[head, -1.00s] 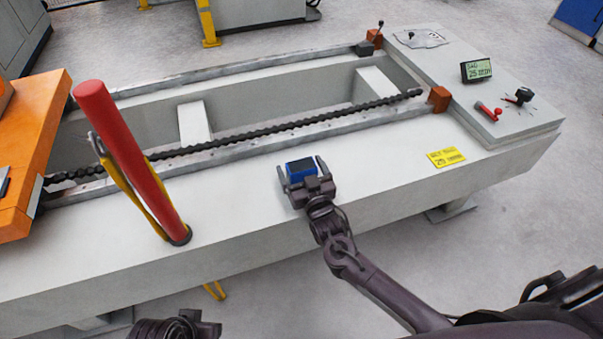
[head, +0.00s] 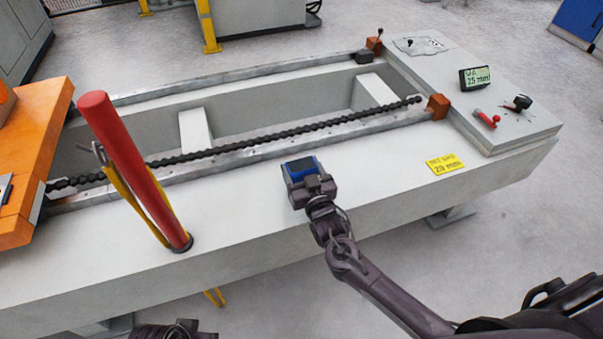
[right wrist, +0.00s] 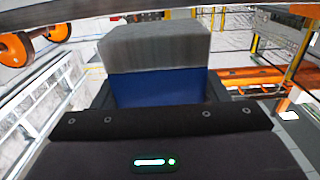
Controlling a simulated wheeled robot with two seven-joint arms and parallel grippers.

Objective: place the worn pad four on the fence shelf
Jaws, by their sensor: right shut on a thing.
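A pad with a blue body (head: 302,167) is at the front of the pale gantry bed, below the near rail in the head view. My right gripper (head: 313,181) is shut on it. In the right wrist view the pad's blue body (right wrist: 158,88) sits between my fingers, with a worn-looking grey block (right wrist: 155,47) on its far end. Whether the pad still touches the bed is unclear. My left gripper (head: 176,331) only shows as dark parts at the bottom edge, and its fingers cannot be made out. I cannot identify the fence shelf.
A red post (head: 130,165) with a yellow strap stands on the bed at left, beside an orange block (head: 35,150). A dark chain (head: 250,140) runs along the near rail. A control panel (head: 500,110) with a display and red lever is at right. Bare bed surface surrounds the pad.

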